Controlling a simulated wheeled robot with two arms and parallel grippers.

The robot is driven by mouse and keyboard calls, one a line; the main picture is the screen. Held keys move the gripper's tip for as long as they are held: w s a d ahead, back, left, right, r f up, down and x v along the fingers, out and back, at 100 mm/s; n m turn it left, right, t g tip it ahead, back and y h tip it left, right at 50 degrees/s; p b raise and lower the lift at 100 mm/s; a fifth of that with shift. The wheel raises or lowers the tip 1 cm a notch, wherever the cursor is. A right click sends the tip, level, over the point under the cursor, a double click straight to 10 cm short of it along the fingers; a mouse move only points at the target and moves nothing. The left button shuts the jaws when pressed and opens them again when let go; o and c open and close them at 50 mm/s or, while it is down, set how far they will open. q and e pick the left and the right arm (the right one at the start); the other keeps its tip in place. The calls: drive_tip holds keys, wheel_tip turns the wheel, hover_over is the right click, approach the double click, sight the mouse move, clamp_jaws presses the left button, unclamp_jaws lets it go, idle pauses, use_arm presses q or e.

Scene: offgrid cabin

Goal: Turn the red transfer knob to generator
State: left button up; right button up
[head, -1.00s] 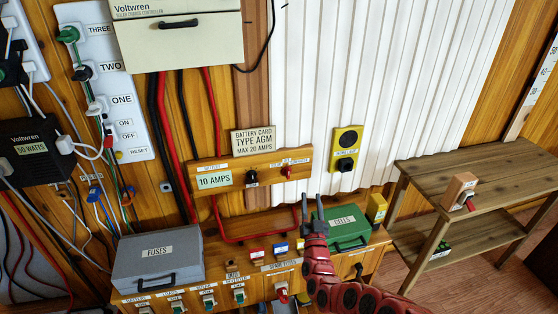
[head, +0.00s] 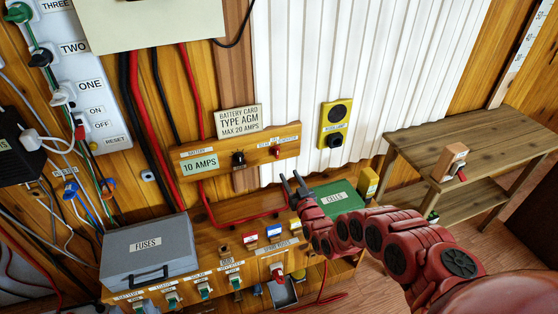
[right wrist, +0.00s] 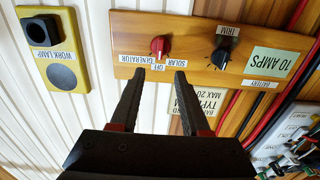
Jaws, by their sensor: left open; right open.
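The red transfer knob (head: 275,151) is on the right part of a wooden panel (head: 226,166) on the wall. In the right wrist view, which is upside down, the red knob (right wrist: 160,46) sits just beyond the fingertips, with labels SOLAR, OFF and GENERATOR beside it. Which label it points to is hard to tell. My right gripper (head: 291,177) is open and empty, a little below and right of the knob in the head view. Its two fingers (right wrist: 159,72) are apart, with the knob roughly in line with the gap and not touched. My left gripper is not in view.
A black trim knob (right wrist: 223,50) is beside the red one. The yellow work lamp plate (head: 335,125) is to the right. Below are a grey fuses box (head: 150,250), a green cells box (head: 338,197) and a bench with several small switches. A wooden shelf (head: 480,140) stands right.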

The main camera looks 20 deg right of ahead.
drive_tip(key=b, duration=0.1)
approach(278, 154)
drive_tip(key=w, duration=0.3)
drive_tip(key=w+b, duration=0.1)
drive_tip(key=shift+w+a+f, duration=0.1)
drive_tip(key=shift+w+a, duration=0.15)
drive_tip(key=shift+w, duration=0.5)
drive_tip(key=shift+w+f+b, duration=0.2)
drive_tip(key=shift+w+b, duration=0.35)
drive_tip(key=shift+b, duration=0.2)
drive_tip(key=shift+w+r+b, duration=0.2)
drive_tip(key=shift+w+b, duration=0.4)
drive_tip(key=shift+w, duration=0.35)
clamp_jaws()
